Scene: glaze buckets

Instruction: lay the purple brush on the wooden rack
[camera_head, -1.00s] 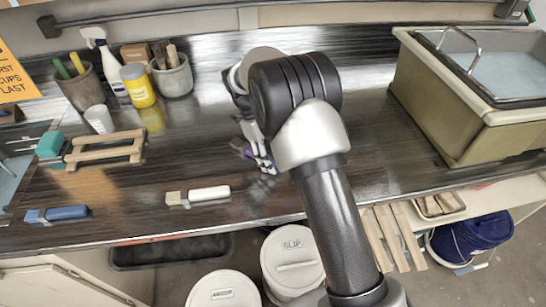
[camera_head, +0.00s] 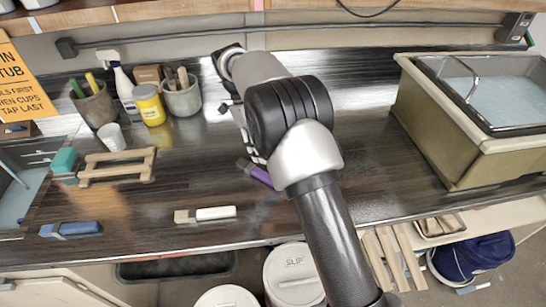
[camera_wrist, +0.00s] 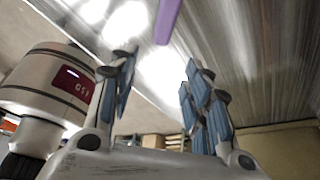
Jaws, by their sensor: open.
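The purple brush (camera_head: 261,176) lies on the dark counter near the middle, left of my forearm, which hides part of it. Its purple handle (camera_wrist: 166,20) also shows at the top of the wrist view, beyond the fingertips. My gripper (camera_wrist: 160,65) is open with nothing between its fingers, and apart from the brush. In the head view my arm mostly hides the gripper. The wooden rack (camera_head: 115,179) stands on the counter at the left, with a teal-headed brush (camera_head: 65,161) at its left end.
A white brush (camera_head: 214,213) and a blue brush (camera_head: 80,228) lie near the front edge. Cups of tools, a spray bottle (camera_head: 125,92), a yellow jar (camera_head: 150,107) and a small white cup (camera_head: 111,137) stand behind the rack. A large basin (camera_head: 440,130) fills the right.

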